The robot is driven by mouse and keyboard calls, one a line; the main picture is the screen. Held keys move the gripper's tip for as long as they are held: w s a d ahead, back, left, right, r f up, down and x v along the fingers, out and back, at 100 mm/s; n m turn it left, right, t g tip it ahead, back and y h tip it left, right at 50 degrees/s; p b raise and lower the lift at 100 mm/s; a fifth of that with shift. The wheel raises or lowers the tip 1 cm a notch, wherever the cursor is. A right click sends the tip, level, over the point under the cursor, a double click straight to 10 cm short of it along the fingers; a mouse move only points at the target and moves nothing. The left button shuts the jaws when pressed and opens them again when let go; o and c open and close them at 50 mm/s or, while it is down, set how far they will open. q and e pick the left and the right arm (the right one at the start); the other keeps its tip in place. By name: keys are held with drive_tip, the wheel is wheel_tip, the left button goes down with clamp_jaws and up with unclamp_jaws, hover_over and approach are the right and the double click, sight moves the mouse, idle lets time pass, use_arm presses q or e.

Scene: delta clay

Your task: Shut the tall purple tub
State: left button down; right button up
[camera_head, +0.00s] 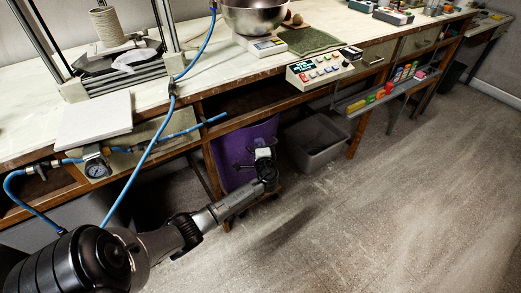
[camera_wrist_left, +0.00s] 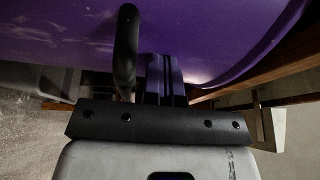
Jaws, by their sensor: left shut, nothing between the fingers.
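The tall purple tub (camera_head: 230,150) stands on the floor under the workbench, partly hidden by the bench and by my left gripper. Its top is in shadow, and I cannot tell how its lid sits. My left gripper (camera_head: 265,158) is in front of the tub's right side, shut and empty. In the left wrist view the tub's smooth purple wall (camera_wrist_left: 225,40) fills the top, very close to the dark fingers (camera_wrist_left: 148,72). I cannot tell whether they touch it. My right gripper is not in view.
A grey bin (camera_head: 316,145) stands on the floor to the right of the tub. The workbench (camera_head: 215,88) overhangs the tub, and a blue hose (camera_head: 150,148) hangs at its front. The floor (camera_head: 400,210) to the right is clear.

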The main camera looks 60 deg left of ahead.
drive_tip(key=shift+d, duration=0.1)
use_arm(q)
drive_tip(key=shift+s+a+f+b, duration=0.1)
drive_tip(key=shift+a+b, duration=0.2)
drive_tip(key=shift+a, duration=0.8)
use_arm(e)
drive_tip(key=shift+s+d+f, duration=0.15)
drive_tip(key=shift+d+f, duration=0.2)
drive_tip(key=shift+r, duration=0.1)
use_arm(q)
drive_tip(key=p+v, duration=0.5)
drive_tip(key=v, duration=0.9)
drive_tip(key=shift+d, duration=0.2)
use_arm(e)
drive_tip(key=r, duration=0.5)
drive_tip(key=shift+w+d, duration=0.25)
use_arm(q)
drive_tip(key=shift+a, duration=0.1)
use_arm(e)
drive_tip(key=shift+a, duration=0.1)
